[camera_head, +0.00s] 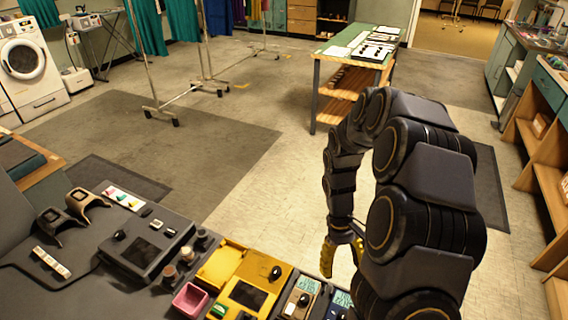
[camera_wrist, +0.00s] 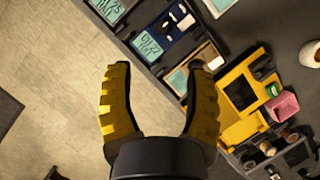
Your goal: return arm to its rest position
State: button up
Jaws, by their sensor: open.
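My arm rises on the right side of the head view, bent over, with my gripper (camera_head: 342,252) hanging down at its end near the right part of the counter. The arm partly hides the gripper there. In the wrist view my gripper (camera_wrist: 158,100) shows two yellow ridged fingers spread wide apart. Nothing is between the fingers but the floor and the counter's edge further off. The gripper is open and empty.
The dark counter (camera_head: 60,285) holds a yellow tray device (camera_head: 243,293), a pink bin (camera_head: 190,300) and devices with screens (camera_head: 303,292). A green-topped table (camera_head: 345,48) stands beyond the arm. Open floor (camera_head: 250,195) lies left of the arm.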

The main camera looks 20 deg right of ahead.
jog(key=s+a+r+t, duration=0.2)
jog(key=s+a+r, duration=0.4)
jog(key=a+r, duration=0.4)
jog(key=s+a+r, duration=0.1)
jog(key=s+r, duration=0.1)
jog(key=s, duration=0.3)
jog(key=s+a+r, duration=0.2)
jog(key=s+r, duration=0.1)
jog(key=s, duration=0.3)
jog(key=shift+a+r+t, duration=0.25)
jog(key=shift+a+t, duration=0.05)
jog(key=shift+t, duration=0.1)
